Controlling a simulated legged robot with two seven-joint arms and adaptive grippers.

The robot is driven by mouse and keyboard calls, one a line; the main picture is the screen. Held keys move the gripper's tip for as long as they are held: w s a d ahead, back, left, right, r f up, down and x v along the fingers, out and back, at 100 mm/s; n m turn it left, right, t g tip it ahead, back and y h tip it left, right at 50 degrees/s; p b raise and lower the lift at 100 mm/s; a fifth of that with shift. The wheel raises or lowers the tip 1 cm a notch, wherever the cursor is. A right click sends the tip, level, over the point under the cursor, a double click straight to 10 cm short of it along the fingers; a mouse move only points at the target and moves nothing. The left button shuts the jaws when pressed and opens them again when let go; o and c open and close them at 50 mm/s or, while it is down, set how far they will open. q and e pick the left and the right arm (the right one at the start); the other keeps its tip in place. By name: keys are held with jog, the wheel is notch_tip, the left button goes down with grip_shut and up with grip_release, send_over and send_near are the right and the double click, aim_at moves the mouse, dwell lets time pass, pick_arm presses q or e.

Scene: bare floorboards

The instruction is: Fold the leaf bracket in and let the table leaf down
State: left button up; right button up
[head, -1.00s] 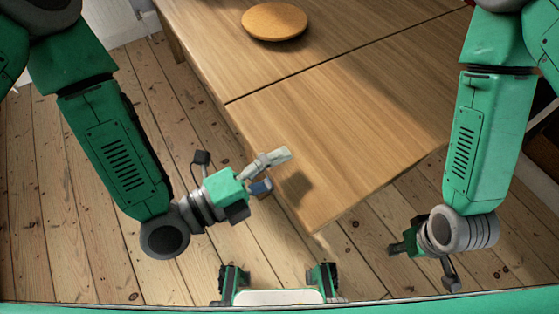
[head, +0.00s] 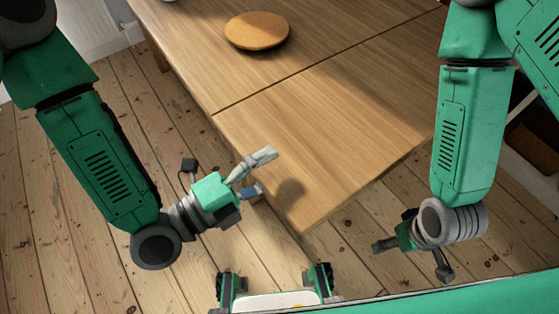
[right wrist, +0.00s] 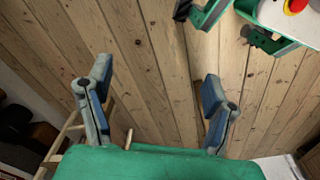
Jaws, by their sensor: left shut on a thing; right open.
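The table leaf (head: 330,140) is a wooden panel level with the main tabletop (head: 330,45), a dark seam between them. My left gripper (head: 258,173) is at the leaf's left edge, shut on it. Its pale upper finger lies over the top and its blue lower finger is at or under the edge. The leaf bracket is not visible; the underside is hidden. My right gripper is low, right of the leaf's near corner in the head view (head: 382,246). In the right wrist view its two fingers (right wrist: 155,85) stand wide apart with only floorboards between them.
A round wooden board (head: 257,31) lies on the main tabletop. Bare floorboards (head: 70,230) lie left of and in front of the table. A pale bin-like object (head: 530,165) stands at the far right. A wooden frame (right wrist: 68,135) shows at left in the right wrist view.

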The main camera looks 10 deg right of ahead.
jog(key=shift+o, duration=0.8)
jog(key=s+a+f+m+g+y, duration=0.25)
jog(key=s+a+f+m, duration=0.2)
jog(key=f, duration=0.35)
jog(key=s+a+f+m+g+y, duration=0.2)
jog(key=s+a+f+m+g, duration=0.25)
jog(key=f, duration=0.35)
jog(key=w+a+r+m+t+y, duration=0.25)
jog(key=w+a+m+y, duration=0.2)
jog(key=a, duration=0.35)
jog(key=w+a+r+m+t+y, duration=0.25)
jog(key=a+y, duration=0.25)
jog(key=a, duration=0.4)
jog(key=w+a+r+m+t+y, duration=0.1)
jog(key=w+r+m+t+y, duration=0.35)
jog(key=w+t, duration=0.75)
jog(key=w+d+r+m+t+h, duration=0.3)
jog(key=w+d+m+t+h, duration=0.7)
jog(key=w+d+m+h, duration=0.6)
jog(key=shift+n+y, duration=0.65)
jog(key=shift+n, duration=0.3)
jog(key=shift+d+r+x, duration=0.1)
jog(key=shift+r+x, duration=0.1)
jog(key=shift+x, duration=2.15)
jog(key=shift+d+r+x, duration=0.1)
jog(key=shift+r+x, duration=0.05)
jog(key=shift+x, duration=2.2)
